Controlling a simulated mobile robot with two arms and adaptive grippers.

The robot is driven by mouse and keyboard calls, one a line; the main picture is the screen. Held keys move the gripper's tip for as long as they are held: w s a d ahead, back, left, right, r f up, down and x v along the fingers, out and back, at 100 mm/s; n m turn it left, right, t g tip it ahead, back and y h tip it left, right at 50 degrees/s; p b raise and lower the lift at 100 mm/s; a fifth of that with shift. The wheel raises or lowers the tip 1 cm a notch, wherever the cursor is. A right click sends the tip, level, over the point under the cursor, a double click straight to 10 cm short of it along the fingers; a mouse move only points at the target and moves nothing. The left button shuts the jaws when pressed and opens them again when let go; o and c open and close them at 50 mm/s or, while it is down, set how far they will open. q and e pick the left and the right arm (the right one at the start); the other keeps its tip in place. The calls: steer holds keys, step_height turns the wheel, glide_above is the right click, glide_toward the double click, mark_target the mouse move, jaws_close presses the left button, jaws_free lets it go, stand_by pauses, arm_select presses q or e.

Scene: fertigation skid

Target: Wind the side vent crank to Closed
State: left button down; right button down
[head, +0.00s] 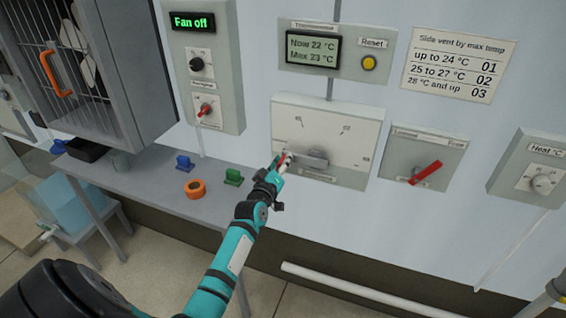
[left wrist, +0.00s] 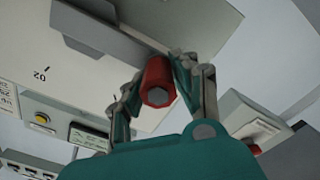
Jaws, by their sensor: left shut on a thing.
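The side vent crank is on a pale wall panel (head: 335,126) with small marks around it. Its grey crank arm (head: 314,158) points left, and its red knob (head: 284,160) is at the left end. My left gripper (head: 280,163) is shut around the knob. In the left wrist view the red knob (left wrist: 158,80) sits between the two fingers (left wrist: 157,85), below the grey arm (left wrist: 115,40). A mark reading 02 shows there upside down. The other marks are too small to read. My right gripper is not in view.
The thermometer (head: 338,50) reads now 22 °C, max 23 °C. The vent chart (head: 458,64) lists up to 24 °C as 01. A red lever (head: 426,172) is on the panel to the right. A shelf (head: 150,185) with small coloured items is below left.

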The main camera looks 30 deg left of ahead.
arm_select(q)
steer(key=shift+f, duration=0.15)
steer(key=c, duration=1)
jaws_free()
steer(key=v, duration=1.2)
steer(key=shift+s, duration=0.1)
